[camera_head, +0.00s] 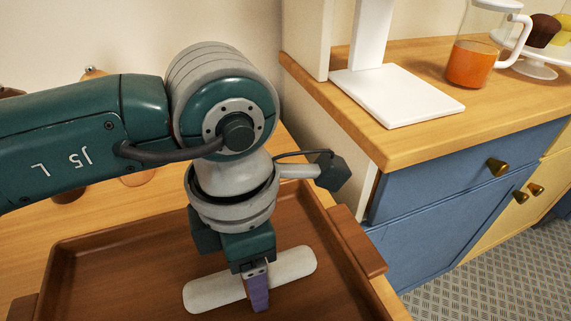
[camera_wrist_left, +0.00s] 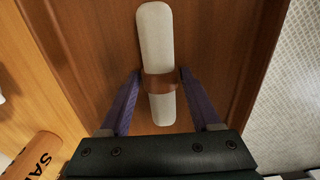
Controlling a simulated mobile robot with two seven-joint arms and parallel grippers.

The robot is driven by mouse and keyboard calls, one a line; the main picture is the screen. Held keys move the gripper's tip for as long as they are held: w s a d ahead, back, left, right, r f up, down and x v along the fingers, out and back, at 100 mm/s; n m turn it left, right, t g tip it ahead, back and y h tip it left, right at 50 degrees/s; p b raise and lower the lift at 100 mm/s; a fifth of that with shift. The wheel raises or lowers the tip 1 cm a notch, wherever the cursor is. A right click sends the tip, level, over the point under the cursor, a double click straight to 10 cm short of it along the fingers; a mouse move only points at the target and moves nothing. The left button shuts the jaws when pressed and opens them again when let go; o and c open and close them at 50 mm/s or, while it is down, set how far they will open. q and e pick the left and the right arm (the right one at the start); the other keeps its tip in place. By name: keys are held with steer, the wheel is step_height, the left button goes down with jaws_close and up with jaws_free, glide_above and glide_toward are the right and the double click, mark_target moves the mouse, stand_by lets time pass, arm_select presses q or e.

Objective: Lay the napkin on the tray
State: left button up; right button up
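The napkin (camera_head: 295,264) is a white rolled cloth lying across the brown wooden tray (camera_head: 85,255), apparently on its floor. In the left wrist view the napkin (camera_wrist_left: 155,35) has a brown ring (camera_wrist_left: 160,82) around its middle. My left gripper (camera_head: 258,296) points down over the napkin. Its purple fingers (camera_wrist_left: 161,76) stand on either side of the roll near the ring, with gaps visible, so it is open. The head view hides part of the napkin behind the gripper. My right gripper is not in view.
The tray has raised walls and a handle block (camera_head: 358,243) at its right. A higher wooden counter (camera_head: 420,135) to the right bears a white stand (camera_head: 400,97) and a jug of orange drink (camera_head: 472,62). A lettered brown cylinder (camera_wrist_left: 35,155) stands left of the tray.

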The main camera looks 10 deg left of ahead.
arm_select(q)
steer(key=shift+o, duration=1.3)
steer(key=shift+r, duration=0.1)
